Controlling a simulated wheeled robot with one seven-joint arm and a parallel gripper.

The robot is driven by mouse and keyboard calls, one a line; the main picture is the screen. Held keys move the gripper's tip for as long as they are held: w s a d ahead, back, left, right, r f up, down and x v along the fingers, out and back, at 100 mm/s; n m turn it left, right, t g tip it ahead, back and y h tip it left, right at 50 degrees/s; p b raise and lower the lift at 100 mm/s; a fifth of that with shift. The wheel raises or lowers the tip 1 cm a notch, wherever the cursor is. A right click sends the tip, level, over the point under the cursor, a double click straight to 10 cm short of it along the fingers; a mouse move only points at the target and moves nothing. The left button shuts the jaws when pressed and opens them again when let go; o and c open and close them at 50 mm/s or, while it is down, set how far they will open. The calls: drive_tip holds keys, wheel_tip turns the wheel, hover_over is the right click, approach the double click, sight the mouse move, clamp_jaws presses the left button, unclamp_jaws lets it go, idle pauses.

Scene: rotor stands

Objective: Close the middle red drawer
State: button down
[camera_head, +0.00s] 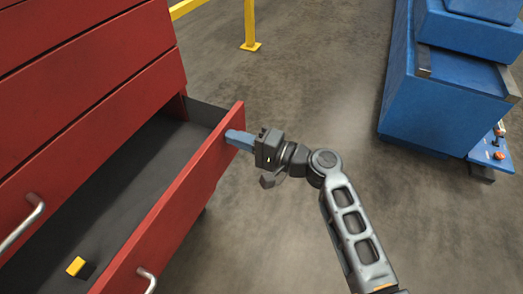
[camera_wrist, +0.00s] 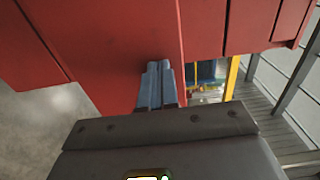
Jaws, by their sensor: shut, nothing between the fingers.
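The red drawer (camera_head: 172,215) stands pulled out of the red cabinet (camera_head: 95,55), with its dark inside showing. A metal handle (camera_head: 147,279) is on its front, low in the head view. My gripper (camera_head: 232,138) is at the far end of the drawer front, with its blue fingers together and empty. The fingertips meet or nearly meet the outer face of the front; contact cannot be told for sure. In the wrist view the shut fingers (camera_wrist: 156,80) point at a red panel (camera_wrist: 110,40) that fills the upper left.
A small yellow and black object (camera_head: 78,267) lies inside the drawer. Another handle (camera_head: 22,222) is on the cabinet at left. A blue machine (camera_head: 445,95) stands at right, and a yellow rail post (camera_head: 249,25) behind. The floor between them is clear.

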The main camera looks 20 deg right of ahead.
drive_tip(key=b+x, duration=0.7)
drive_tip(key=x, duration=0.9)
drive_tip(key=shift+w+a+f, duration=0.15)
drive_tip(key=shift+w+a, duration=0.05)
drive_tip(key=shift+w, duration=0.05)
drive_tip(key=shift+w+a, duration=0.2)
drive_tip(key=shift+a, duration=0.05)
drive_tip(key=shift+w+a+r, duration=0.1)
drive_tip(key=shift+a+r, duration=0.1)
drive_tip(key=shift+r, duration=0.05)
drive_tip(key=shift+a, duration=0.1)
